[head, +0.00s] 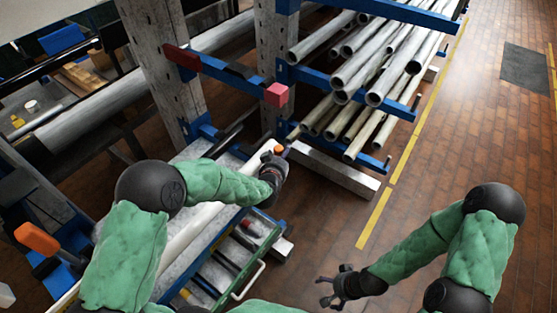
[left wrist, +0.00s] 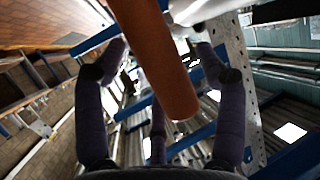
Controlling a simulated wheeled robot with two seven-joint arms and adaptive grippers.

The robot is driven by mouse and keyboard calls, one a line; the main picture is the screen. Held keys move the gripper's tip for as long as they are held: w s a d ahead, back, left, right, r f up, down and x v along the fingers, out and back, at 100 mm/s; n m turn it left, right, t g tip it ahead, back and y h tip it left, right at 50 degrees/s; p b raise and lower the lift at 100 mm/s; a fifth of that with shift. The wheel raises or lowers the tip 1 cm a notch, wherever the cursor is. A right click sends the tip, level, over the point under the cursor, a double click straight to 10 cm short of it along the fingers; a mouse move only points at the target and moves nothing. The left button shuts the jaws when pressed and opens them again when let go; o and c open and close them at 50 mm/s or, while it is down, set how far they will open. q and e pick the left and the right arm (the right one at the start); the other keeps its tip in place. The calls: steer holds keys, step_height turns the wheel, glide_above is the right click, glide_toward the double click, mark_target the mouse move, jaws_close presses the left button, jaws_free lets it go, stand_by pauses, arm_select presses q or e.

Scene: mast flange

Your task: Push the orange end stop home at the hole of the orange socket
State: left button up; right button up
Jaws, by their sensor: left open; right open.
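An orange, round-ended piece, which looks like the end stop, shows just past my left gripper (head: 274,168) in the head view (head: 278,149). In the left wrist view, an orange cylinder (left wrist: 155,55) runs down from the top edge between the spread fingers, its end towards the camera. The fingers stand open around it; I cannot tell if they touch it. I cannot make out the socket's hole; the gripper hides that area. Another orange piece (head: 38,238) sits on a blue bracket at the left. My right gripper (head: 336,290) is open and empty, low over the floor.
A blue rack with several grey pipes (head: 385,75) stands beyond my left gripper. A blue arm with a red end block (head: 277,94) juts out from a post. A tray with tools (head: 225,265) lies below my left arm.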

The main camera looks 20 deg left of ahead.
arm_select(q)
steer(key=v, duration=1.2)
steer(key=shift+w+a, duration=0.1)
steer(key=s+d+f+n+g+h, duration=0.1)
steer(key=s+d+f+g+h, duration=0.1)
steer(key=s+f+g, duration=0.4)
steer(key=s+d+f+g+h, duration=0.2)
steer(key=s+d+f+g, duration=0.2)
steer(key=s+f, duration=1)
step_height(320, 180, down, 9)
steer(key=g, duration=0.3)
steer(key=shift+f+n+h, duration=0.2)
steer(key=shift+n+h, duration=0.2)
